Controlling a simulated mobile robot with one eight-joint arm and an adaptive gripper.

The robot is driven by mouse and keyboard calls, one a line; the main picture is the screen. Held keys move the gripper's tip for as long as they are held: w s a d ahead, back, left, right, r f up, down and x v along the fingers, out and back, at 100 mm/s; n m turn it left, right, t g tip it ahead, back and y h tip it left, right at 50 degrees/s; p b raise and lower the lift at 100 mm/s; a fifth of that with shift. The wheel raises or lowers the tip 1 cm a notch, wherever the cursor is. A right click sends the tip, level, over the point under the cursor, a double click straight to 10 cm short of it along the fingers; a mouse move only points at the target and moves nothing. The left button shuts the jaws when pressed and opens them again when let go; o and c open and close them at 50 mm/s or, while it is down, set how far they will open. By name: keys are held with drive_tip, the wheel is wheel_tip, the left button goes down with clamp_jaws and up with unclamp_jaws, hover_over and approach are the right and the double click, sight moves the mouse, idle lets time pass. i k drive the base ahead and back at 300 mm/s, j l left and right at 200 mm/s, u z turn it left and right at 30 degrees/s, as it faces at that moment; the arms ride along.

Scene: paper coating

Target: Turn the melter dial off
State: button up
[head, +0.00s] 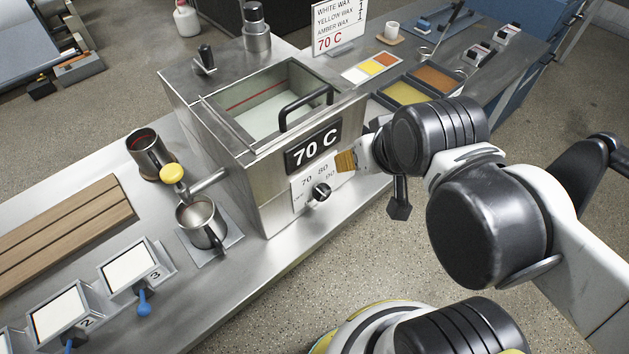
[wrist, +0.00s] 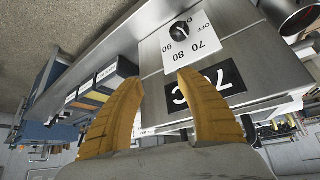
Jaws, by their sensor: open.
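The melter (head: 252,190) is a steel box on the bench with a "70 C" plate (head: 313,146) on its front. Its black dial (head: 320,191) sits on a white scale card marked OFF, 70, 80 and 90. The dial also shows near the top of the wrist view (wrist: 181,31). I cannot tell which mark its pointer is at. My gripper (head: 346,161) is just right of the card, near the melter's front. In the wrist view my gripper (wrist: 160,77) has its two yellow fingers spread with nothing between them, apart from the dial.
A steel pitcher (head: 201,222) stands under the melter's yellow-handled tap (head: 173,173). A lid handle (head: 305,105) is on top of the melter. Wax trays (head: 405,95) lie to the right behind my arm. Open floor lies in front of the bench.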

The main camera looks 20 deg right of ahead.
sight(321, 191)
drive_tip(key=k+l, duration=0.15)
drive_tip(key=l, duration=0.15)
drive_tip(key=k+l+z, duration=0.1)
drive_tip(key=l, duration=0.2)
drive_tip(key=k+l, duration=0.2)
drive_tip(key=k+l+z, duration=0.1)
drive_tip(key=l, duration=0.3)
